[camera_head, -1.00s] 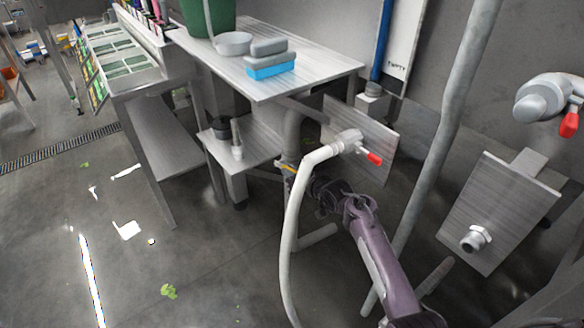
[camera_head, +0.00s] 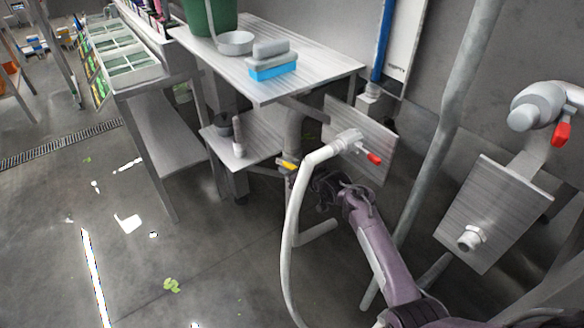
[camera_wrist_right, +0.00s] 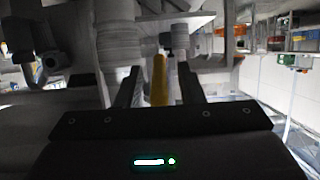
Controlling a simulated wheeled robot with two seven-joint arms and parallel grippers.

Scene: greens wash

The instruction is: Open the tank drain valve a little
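A small yellow lever (camera_head: 288,164), the drain valve's handle, shows on the pipework below the steel table. My right gripper (camera_head: 309,182), at the end of my purple arm, is close beside it, and its fingers are mostly hidden in the head view. In the right wrist view the yellow lever (camera_wrist_right: 159,82) stands between the two dark fingers of my right gripper (camera_wrist_right: 158,88). Gaps show on both sides of the lever, so the fingers are open around it and not clamped. My left gripper is not in view.
A pale hose (camera_head: 291,235) hangs just left of my right arm, with a red-handled valve (camera_head: 373,158) at its top. A grey upright pipe (camera_head: 440,150) stands to the right. The steel table (camera_head: 325,72) overhangs the lever. Floor at the left is mostly clear.

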